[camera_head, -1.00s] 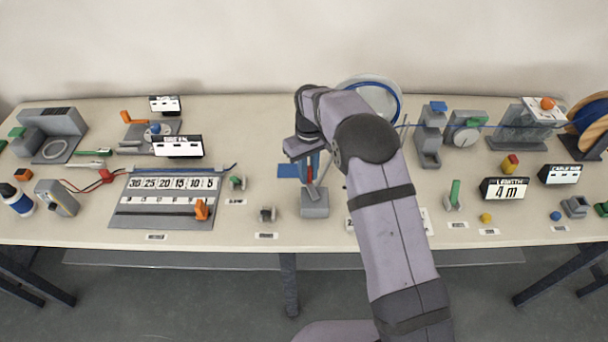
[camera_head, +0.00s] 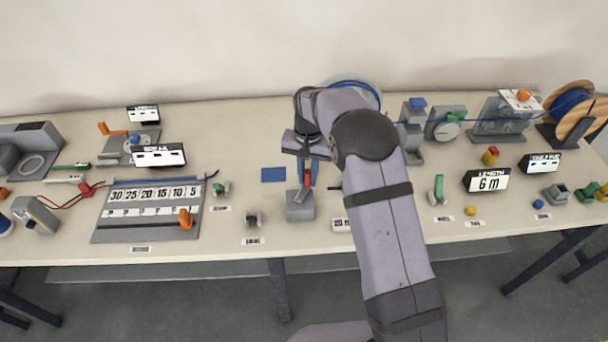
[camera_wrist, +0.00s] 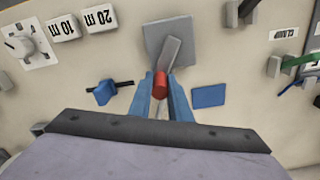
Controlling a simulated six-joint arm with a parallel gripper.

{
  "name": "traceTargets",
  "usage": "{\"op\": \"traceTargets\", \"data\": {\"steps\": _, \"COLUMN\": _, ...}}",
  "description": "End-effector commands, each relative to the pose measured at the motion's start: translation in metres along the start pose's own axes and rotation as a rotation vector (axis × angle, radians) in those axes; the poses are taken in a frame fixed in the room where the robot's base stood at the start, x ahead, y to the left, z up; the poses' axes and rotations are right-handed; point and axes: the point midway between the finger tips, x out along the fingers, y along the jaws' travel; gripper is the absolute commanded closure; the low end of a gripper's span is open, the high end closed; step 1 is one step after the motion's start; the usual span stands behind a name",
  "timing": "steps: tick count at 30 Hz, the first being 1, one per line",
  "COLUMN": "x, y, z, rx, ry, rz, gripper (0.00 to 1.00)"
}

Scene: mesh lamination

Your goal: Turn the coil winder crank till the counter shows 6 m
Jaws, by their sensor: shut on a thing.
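The length counter (camera_head: 487,180) on the right of the table reads 6 m. The crank is a grey arm (camera_wrist: 171,52) with a red knob (camera_wrist: 161,84), set on a grey block (camera_head: 301,206) in the middle of the table. My gripper (camera_wrist: 159,88) has its blue fingers on both sides of the red knob and is shut on it. In the head view, my arm hides part of the winder; the coil with blue line (camera_head: 366,87) shows behind it.
A blue cable runs right past a gauge (camera_head: 446,124) to the wooden spool (camera_head: 577,108). A blue pad (camera_head: 273,174) lies left of the crank. A numbered board (camera_head: 150,212) and small clips lie further left. 20 m and 10 m buttons (camera_wrist: 99,18) show in the wrist view.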

Motion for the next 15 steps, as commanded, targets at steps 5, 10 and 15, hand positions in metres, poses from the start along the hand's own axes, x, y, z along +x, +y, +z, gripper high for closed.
{"op": "traceTargets", "data": {"steps": 5, "x": -0.0014, "y": 0.0035, "z": -0.0010, "rx": 0.067, "ry": 0.005, "rz": -0.002, "gripper": 1.00}}
{"op": "traceTargets", "data": {"steps": 10, "x": -0.0015, "y": 0.0049, "z": -0.0007, "rx": 0.096, "ry": 0.006, "rz": -0.002, "gripper": 1.00}}
{"op": "traceTargets", "data": {"steps": 15, "x": -0.0016, "y": 0.0052, "z": -0.0005, "rx": 0.103, "ry": 0.006, "rz": -0.002, "gripper": 1.00}}
